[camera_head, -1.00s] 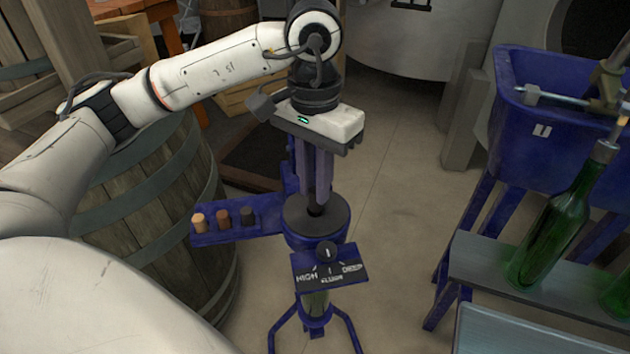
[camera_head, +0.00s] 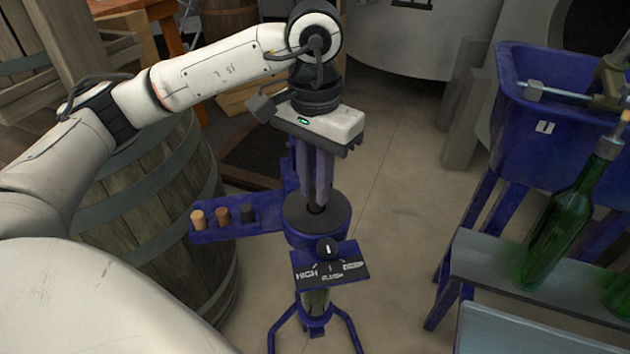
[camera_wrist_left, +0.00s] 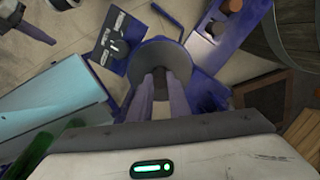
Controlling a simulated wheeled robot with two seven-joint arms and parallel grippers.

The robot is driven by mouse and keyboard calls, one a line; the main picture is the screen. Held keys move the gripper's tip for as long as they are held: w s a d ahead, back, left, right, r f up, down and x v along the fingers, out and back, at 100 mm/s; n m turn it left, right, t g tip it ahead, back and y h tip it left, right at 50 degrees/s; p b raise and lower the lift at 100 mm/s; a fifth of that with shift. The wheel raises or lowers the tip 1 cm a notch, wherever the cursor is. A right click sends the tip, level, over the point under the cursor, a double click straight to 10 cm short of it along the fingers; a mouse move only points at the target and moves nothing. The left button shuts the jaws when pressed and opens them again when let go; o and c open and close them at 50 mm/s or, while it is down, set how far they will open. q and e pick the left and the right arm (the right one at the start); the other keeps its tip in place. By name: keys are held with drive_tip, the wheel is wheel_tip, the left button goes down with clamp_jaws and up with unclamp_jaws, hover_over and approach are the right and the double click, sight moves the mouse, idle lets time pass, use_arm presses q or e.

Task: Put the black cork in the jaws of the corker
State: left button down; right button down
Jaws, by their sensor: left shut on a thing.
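My left gripper (camera_head: 317,204) points straight down over the blue corker, with its fingertips at the centre of the corker's dark round head (camera_head: 296,216). Its purple-grey fingers are close together and shut on a small dark thing, mostly hidden between the tips. I cannot make out whether it is a cork. In the left wrist view the fingers (camera_wrist_left: 160,88) reach onto the same head (camera_wrist_left: 140,62). A tan cork (camera_head: 198,220), a brown cork (camera_head: 222,216) and a black-looking cork (camera_head: 248,213) stand on the corker's blue side tray (camera_head: 270,227).
A panel marked HIGH, FLUSH and what looks like DEEP (camera_head: 348,270) is on the corker's front, above its tripod legs. A barrel (camera_head: 150,200) stands left. Right are a blue tub (camera_head: 560,150) and a bench (camera_head: 475,262) with green bottles (camera_head: 557,225).

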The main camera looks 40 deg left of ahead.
use_arm(q)
drive_tip(key=shift+f+b, duration=0.45)
drive_tip(key=shift+f, duration=0.1)
drive_tip(key=c, duration=1.6)
unclamp_jaws()
wheel_tip(320, 180, up, 10)
drive_tip(key=shift+r+p, duration=0.2)
drive_tip(key=shift+p, duration=1)
